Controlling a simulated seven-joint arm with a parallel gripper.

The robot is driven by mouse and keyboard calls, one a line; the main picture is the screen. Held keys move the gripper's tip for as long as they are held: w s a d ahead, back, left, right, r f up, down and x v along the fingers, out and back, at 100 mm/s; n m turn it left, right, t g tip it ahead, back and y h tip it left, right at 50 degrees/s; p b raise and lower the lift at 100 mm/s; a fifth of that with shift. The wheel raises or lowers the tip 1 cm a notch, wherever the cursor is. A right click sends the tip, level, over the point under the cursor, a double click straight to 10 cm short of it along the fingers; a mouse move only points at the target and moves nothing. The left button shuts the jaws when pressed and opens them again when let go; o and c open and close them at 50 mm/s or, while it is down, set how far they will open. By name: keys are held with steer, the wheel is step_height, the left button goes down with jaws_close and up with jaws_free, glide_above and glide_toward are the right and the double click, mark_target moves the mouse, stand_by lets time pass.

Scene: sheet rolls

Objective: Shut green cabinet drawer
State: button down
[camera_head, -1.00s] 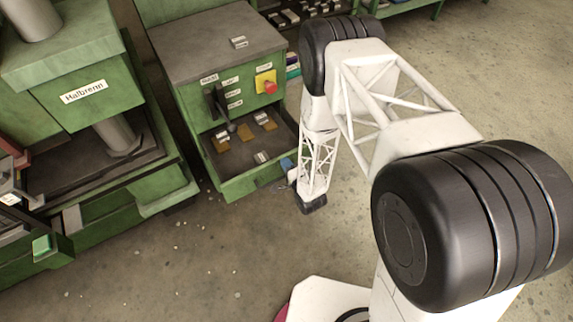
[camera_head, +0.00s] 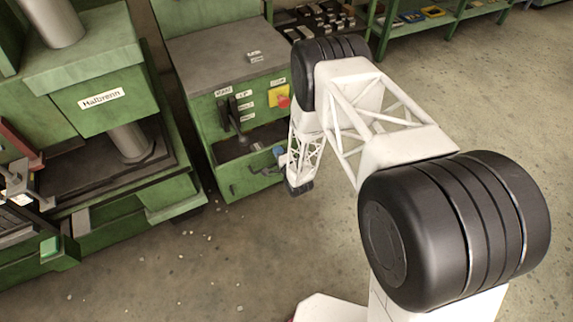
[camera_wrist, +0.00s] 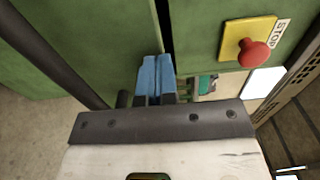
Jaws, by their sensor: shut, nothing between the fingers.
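The green cabinet (camera_head: 205,120) has a grey top and a dark lever on its front. In the wrist view the green drawer front (camera_wrist: 85,45) fills the left, with a thin dark gap beside the cabinet face (camera_wrist: 205,25). My gripper (camera_wrist: 157,68) is shut and empty, its blue fingertips at the drawer front's edge. In the head view the gripper (camera_head: 279,151) is small at the drawer's right end; exact contact is unclear.
A yellow plate with a red stop button (camera_head: 281,97) sits on the cabinet face, close to my arm. A green press labelled Halbrenn (camera_head: 105,100) stands at the left. Shelving (camera_head: 425,30) is behind.

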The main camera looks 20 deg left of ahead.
steer(key=x, duration=1.2)
steer(key=shift+w+a+r, duration=0.2)
steer(key=shift+r, duration=0.1)
steer(key=f+v, duration=0.1)
steer(key=v, duration=1.4)
steer(key=shift+s+d+f, duration=0.1)
steer(key=shift+f, duration=0.05)
